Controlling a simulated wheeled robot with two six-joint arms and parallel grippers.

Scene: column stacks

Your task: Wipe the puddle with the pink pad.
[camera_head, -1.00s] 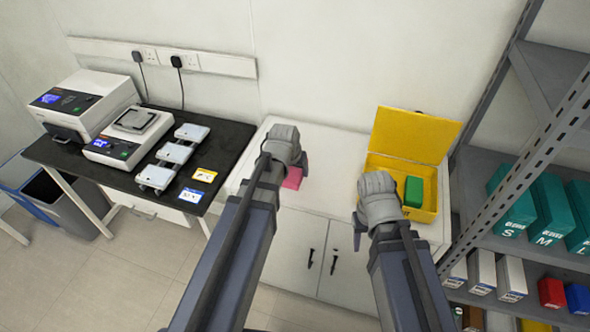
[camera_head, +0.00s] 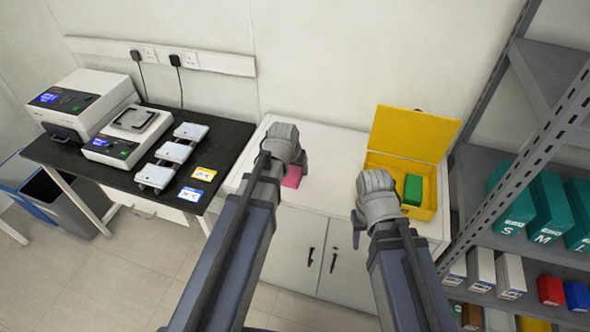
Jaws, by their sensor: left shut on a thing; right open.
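The pink pad (camera_head: 292,177) shows just below and right of my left gripper (camera_head: 290,165), over the white cabinet top. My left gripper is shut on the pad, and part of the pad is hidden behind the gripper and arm. I cannot tell whether the pad touches the surface. My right gripper (camera_head: 358,222) is open and empty, in front of the yellow box. No puddle can be made out; my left arm hides part of the cabinet top.
An open yellow box (camera_head: 428,205) with a green block (camera_head: 413,190) stands at the right of the white cabinet (camera_head: 330,160). A black bench (camera_head: 110,175) with instruments is at left. A grey metal shelf (camera_head: 490,165) stands close on the right. The cabinet top's middle is clear.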

